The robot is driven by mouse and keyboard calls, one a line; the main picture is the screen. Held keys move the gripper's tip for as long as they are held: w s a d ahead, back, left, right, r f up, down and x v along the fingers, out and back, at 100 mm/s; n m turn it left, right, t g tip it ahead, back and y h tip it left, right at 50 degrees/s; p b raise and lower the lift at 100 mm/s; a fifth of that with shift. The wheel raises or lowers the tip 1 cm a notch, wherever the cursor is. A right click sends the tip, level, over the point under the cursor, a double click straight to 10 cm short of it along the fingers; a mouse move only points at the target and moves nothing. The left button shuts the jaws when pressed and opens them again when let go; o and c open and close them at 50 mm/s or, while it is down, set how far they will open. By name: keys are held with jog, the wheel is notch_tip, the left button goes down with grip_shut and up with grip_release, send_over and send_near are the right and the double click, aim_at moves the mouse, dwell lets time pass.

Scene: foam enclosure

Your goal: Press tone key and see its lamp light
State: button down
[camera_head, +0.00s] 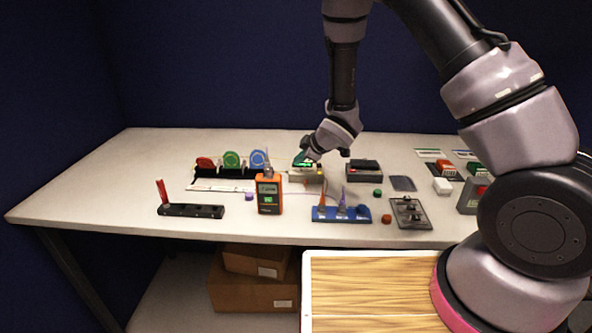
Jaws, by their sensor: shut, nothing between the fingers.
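My gripper (303,160) reaches down from the upper middle to the back half of the table. It is shut and holds nothing. Its tip is right over a small pale box (300,177), and I cannot tell whether it touches it. A small bright green spot shows at the gripper's tip; I cannot tell whether it is a lit lamp or part of the gripper. The gripper covers much of the box, so a key on it cannot be made out.
Red, green and blue discs (231,160) stand in a black rack to the left. An orange meter (269,194), a blue holder (341,214) and a black strip with a red lever (190,211) stand nearer the front. The table's left end (110,190) is clear.

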jog(key=shift+f, duration=0.15)
jog(key=shift+f, duration=0.3)
jog(key=shift+f, duration=0.3)
dwell(0.6)
dwell(0.3)
jog(key=shift+r, duration=0.75)
jog(key=shift+r, duration=0.1)
jog(key=shift+r, duration=2.45)
